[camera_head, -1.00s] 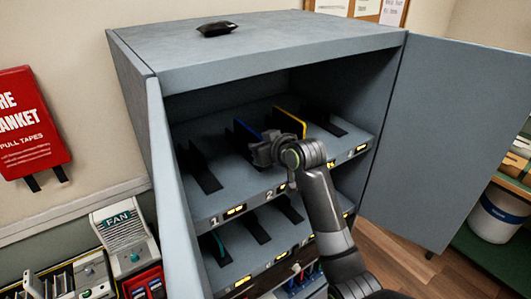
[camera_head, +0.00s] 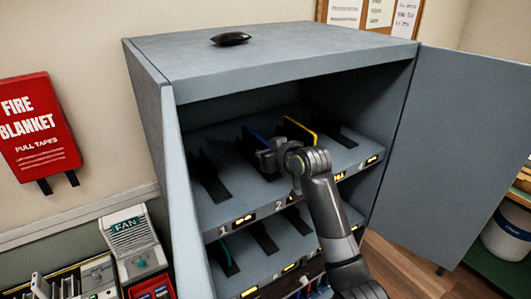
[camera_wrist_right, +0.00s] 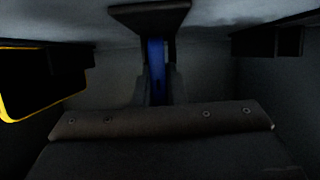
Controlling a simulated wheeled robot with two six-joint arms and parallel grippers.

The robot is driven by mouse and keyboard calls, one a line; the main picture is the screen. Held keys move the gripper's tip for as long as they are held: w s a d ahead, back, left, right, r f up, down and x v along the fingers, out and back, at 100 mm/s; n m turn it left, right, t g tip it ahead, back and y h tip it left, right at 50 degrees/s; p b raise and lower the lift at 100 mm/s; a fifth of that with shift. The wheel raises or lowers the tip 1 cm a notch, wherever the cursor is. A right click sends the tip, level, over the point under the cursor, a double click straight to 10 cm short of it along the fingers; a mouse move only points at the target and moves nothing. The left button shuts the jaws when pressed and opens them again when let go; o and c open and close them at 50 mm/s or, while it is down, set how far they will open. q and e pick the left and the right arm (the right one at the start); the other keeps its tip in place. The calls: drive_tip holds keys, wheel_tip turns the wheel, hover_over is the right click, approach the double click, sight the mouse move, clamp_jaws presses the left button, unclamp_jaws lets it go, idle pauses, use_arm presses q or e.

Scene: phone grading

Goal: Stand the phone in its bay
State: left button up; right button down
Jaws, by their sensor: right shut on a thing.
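The blue-edged phone (camera_head: 253,139) is upright on edge at the second bay of the cabinet's upper shelf, by the label 2. My right gripper (camera_head: 268,160) reaches in from the front and is shut on its near end. In the right wrist view the blue phone (camera_wrist_right: 156,62) shows edge-on between my fingers (camera_wrist_right: 155,90), with a dark bay holder (camera_wrist_right: 150,15) against it at the top. My gripper hides the phone's lower part in the head view, so I cannot tell whether it rests fully on the shelf. My left gripper is out of view.
A yellow-edged phone (camera_head: 300,131) stands in the bay to the right; its yellow edge shows in the wrist view (camera_wrist_right: 42,118). A dark object (camera_head: 231,39) lies on top. Empty bays sit at the far left and right.

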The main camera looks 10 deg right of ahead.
drive_tip(key=shift+f, duration=0.25)
idle(0.4)
drive_tip(key=c, duration=1.4)
unclamp_jaws()
drive_tip(key=shift+d, duration=0.1)
drive_tip(key=shift+s, duration=0.1)
drive_tip(key=shift+s, duration=0.15)
